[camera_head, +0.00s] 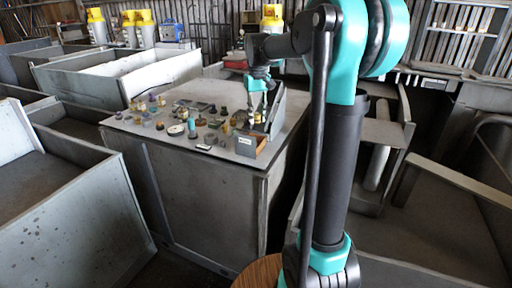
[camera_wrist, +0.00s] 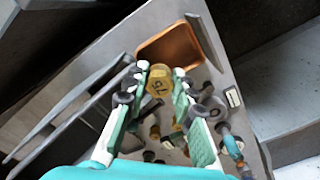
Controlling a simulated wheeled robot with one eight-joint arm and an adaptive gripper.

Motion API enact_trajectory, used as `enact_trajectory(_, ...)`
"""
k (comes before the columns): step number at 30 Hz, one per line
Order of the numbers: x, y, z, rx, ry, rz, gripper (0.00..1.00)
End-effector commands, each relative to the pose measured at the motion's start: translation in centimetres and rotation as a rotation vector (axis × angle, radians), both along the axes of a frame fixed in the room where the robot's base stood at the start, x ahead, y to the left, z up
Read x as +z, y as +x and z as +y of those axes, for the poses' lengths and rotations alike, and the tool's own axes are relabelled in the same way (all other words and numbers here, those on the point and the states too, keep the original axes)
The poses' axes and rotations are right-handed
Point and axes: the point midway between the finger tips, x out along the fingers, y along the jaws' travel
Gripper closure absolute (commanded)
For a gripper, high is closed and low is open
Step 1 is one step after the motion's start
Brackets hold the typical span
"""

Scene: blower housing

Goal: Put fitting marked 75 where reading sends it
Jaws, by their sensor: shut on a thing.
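The brass fitting (camera_wrist: 159,77), with "75" on its face, sits between the fingertips of my gripper (camera_wrist: 161,71) in the wrist view. My gripper is shut on it. In the head view my gripper (camera_head: 259,90) is over the right side of the workbench, and the fitting cannot be made out there. A copper-brown open tray (camera_wrist: 172,45) lies just beyond the fingertips in the wrist view. A dial gauge (camera_head: 175,130) lies on the bench among loose fittings, its reading too small to tell.
The grey workbench (camera_head: 190,190) holds several loose small parts on its left and middle. Large grey bins (camera_head: 60,210) stand at the left. Yellow-topped cylinders (camera_head: 146,28) stand behind.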

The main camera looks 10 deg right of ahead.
Motion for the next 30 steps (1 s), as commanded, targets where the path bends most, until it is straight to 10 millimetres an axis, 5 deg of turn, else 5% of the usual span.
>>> enact_trajectory(9,-2.7,0.0,0.0,0.0,0.0,0.0,1.0)
enact_trajectory(20,-3.1,0.0,0.0,0.0,0.0,0.0,1.0)
enact_trajectory(21,-3.1,0.0,0.0,0.0,0.0,0.0,0.7)
enact_trajectory(26,-3.1,0.0,0.0,0.0,0.0,0.0,0.51)
enact_trajectory(30,-3.1,0.0,0.0,0.0,0.0,0.0,0.51)
